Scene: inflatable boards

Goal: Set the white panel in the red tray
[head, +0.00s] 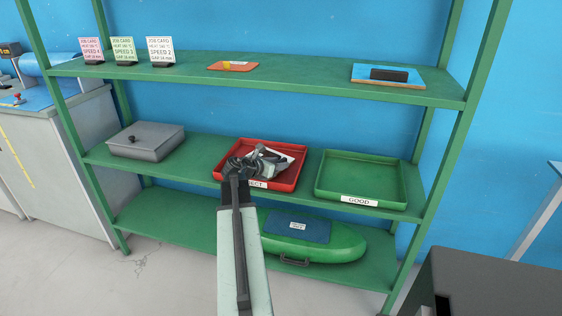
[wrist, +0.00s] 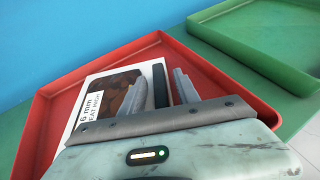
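The white panel (wrist: 97,83) is in the red tray (head: 288,187), with a brown patch and a "6 mm" label showing in the wrist view. Part of it also shows beside my gripper in the head view (head: 287,152). A black upright bar (wrist: 160,85) stands on the panel between my fingers. My gripper (wrist: 163,90) is over the tray, its two grey fingers apart on either side of the bar, with a clear gap on the right. My gripper hides the panel's near part. I cannot tell whether the panel lies fully flat.
The green tray (head: 360,180), labelled GOOD, stands right of the red tray on the middle shelf. A grey lidded box (head: 146,142) stands left. The upper shelf (head: 300,77) is above, with job cards and small boards. A green inflatable board (head: 335,243) lies below.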

